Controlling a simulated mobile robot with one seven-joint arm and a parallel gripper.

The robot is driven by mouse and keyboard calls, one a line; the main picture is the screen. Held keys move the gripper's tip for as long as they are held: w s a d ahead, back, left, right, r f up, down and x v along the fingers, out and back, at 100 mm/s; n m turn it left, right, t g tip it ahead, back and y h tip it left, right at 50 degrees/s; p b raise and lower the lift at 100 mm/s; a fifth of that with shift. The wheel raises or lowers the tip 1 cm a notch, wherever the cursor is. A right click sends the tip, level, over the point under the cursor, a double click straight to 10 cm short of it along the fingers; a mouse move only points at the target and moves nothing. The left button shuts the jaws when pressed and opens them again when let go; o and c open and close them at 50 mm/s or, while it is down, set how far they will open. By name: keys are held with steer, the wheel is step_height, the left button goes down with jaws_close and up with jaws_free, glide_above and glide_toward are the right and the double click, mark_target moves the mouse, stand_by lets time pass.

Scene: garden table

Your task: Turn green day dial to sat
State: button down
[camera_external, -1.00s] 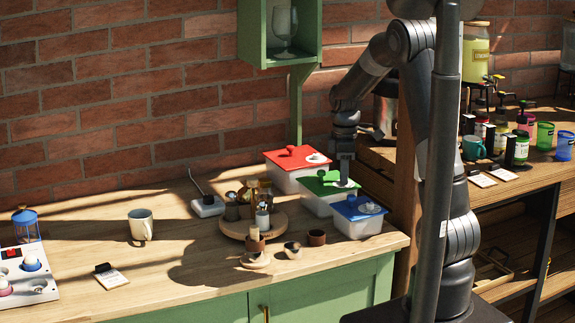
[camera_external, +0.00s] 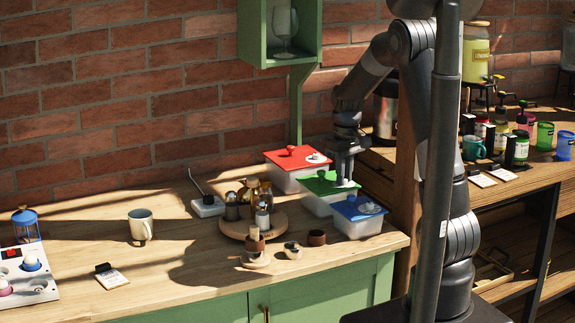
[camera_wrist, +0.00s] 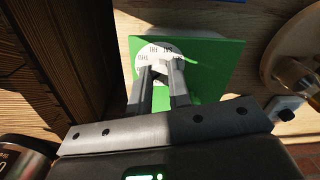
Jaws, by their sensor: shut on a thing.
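The green-lidded box (camera_external: 312,184) stands between the red-lidded and blue-lidded boxes on the wooden counter. Its white day dial (camera_wrist: 152,53) sits on the green lid (camera_wrist: 215,58) and shows in the wrist view with small day words around its rim. The words are too small to read surely. My gripper (camera_external: 345,181) points down onto this dial. In the wrist view its two fingers (camera_wrist: 163,72) are close together over the dial, shut on its middle. The fingers hide the dial's knob and its near part.
The red-lidded box (camera_external: 297,158) is behind and the blue-lidded box (camera_external: 358,209) is in front, both close by. A round wooden tray (camera_external: 232,229) with jars stands to the left. A mug (camera_external: 140,225) is farther left.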

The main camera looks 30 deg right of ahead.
steer(key=m, duration=1.5)
steer(key=shift+m+t, duration=0.3)
steer(key=m, duration=0.3)
steer(key=shift+m, duration=0.3)
steer(key=m, duration=0.4)
steer(key=shift+m, duration=0.3)
steer(key=m, duration=0.3)
steer(key=shift+m+h, duration=0.3)
steer(key=shift+m, duration=1.9)
